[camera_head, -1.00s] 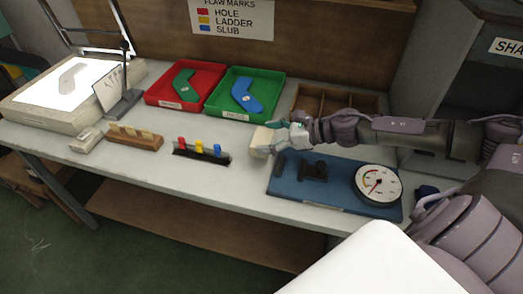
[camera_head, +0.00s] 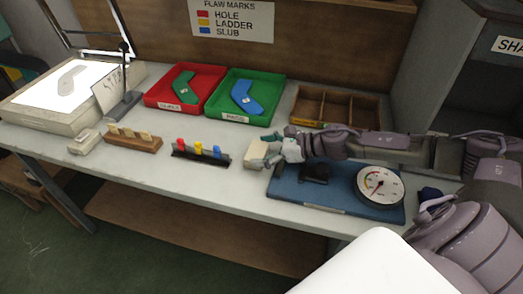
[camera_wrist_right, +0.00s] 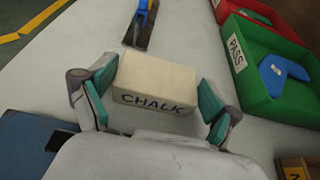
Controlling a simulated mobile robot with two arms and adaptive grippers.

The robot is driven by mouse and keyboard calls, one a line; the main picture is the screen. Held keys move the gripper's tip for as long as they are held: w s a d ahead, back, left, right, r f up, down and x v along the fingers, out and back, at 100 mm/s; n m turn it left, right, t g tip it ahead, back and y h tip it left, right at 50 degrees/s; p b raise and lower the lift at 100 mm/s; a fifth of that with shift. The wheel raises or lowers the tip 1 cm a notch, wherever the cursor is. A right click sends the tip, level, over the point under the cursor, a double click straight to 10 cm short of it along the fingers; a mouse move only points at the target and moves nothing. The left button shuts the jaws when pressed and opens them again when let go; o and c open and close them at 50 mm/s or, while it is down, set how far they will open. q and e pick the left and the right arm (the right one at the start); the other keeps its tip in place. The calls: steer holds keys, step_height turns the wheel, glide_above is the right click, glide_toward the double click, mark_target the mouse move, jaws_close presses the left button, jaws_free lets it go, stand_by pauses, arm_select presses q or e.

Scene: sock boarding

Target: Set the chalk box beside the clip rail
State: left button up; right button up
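The chalk box (camera_head: 255,153) is a cream block on the pale bench, just right of the clip rail. In the right wrist view the box (camera_wrist_right: 155,84) shows its CHALK label and lies between the two teal finger pads. My right gripper (camera_head: 268,152) is around the box. In the wrist view the gripper (camera_wrist_right: 158,100) has its fingers spread, with a narrow gap on each side of the box. The clip rail (camera_head: 186,155) is black with red, yellow and blue clips; its near end (camera_wrist_right: 140,34) shows beyond the box. My left gripper is out of view.
A blue board (camera_head: 318,202) with a dial gauge (camera_head: 379,186) lies to the right. Behind stand a red tray (camera_head: 152,97), a green tray (camera_head: 277,92) and a wooden divided box (camera_head: 372,112). A wooden block with pegs (camera_head: 133,143) is left of the rail.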

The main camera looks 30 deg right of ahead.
mark_target(257, 151)
steer(key=shift+o, duration=0.4)
steer(key=shift+r, duration=0.15)
steer(key=shift+s+d, duration=0.3)
steer(key=shift+d, duration=0.1)
steer(key=v, duration=0.2)
steer(key=shift+s+r+b, duration=0.2)
steer(key=shift+s+b, duration=0.05)
steer(key=shift+b, duration=0.1)
steer(key=shift+p+v, duration=0.5)
steer(key=shift+v, duration=0.7)
steer(key=p+v, duration=0.2)
steer(key=p, duration=0.1)
steer(key=p+v, duration=0.2)
steer(key=shift+d+r+p, duration=0.1)
steer(key=shift+r+p, duration=0.3)
steer(key=shift+s+d+r+p, duration=0.15)
steer(key=shift+s+d+p, duration=0.25)
steer(key=shift+s+p, duration=0.2)
steer(key=shift+s+d, duration=0.1)
steer(key=shift+d, duration=0.1)
